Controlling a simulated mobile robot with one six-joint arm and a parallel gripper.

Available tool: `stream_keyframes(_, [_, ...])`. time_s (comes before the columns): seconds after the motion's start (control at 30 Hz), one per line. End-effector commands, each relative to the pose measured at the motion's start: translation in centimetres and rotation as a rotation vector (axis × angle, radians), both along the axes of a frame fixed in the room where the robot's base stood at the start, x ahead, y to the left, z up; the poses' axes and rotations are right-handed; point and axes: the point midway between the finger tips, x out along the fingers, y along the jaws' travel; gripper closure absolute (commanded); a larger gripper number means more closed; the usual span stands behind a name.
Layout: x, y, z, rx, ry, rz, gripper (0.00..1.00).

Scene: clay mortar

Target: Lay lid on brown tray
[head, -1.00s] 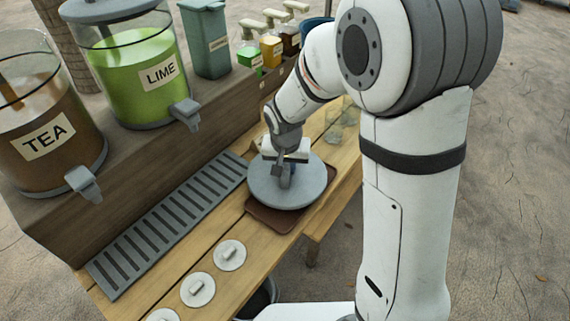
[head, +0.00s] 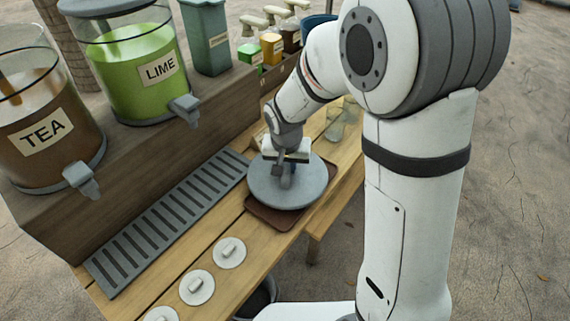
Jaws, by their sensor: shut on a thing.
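The lid (head: 308,186) is a round grey disc with a raised handle. The brown tray (head: 268,214) lies on the wooden table beneath it, with its rim showing at the front and right of the lid. My gripper (head: 286,172) is shut on the lid's handle from above. The lid sits over the tray; I cannot tell whether it touches it. The middle of the tray is hidden under the lid.
A slotted grey grate (head: 165,225) lies left of the tray. Several small white lids (head: 197,287) lie on the front of the table. Glasses (head: 336,126) stand behind the tray. A tea dispenser (head: 48,135) and a lime dispenser (head: 130,75) stand on the raised shelf.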

Motion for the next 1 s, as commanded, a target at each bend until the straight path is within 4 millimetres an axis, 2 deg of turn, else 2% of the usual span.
stream_keyframes(0.2, [0.01, -0.03, -0.55, 0.000, 0.000, -0.001, 1.00])
stream_keyframes(0.23, [0.02, -0.03, -0.52, 0.000, 0.000, -0.001, 0.82])
stream_keyframes(0.5, [0.02, -0.06, -0.44, 0.000, 0.000, -0.001, 0.60])
stream_keyframes(0.7, [0.01, -0.08, -0.46, -0.001, 0.000, -0.002, 0.57])
stream_keyframes(0.93, [0.01, -0.08, -0.46, -0.001, 0.000, -0.001, 0.38])
stream_keyframes(1.0, [0.01, -0.07, -0.45, 0.000, 0.000, -0.001, 0.36])
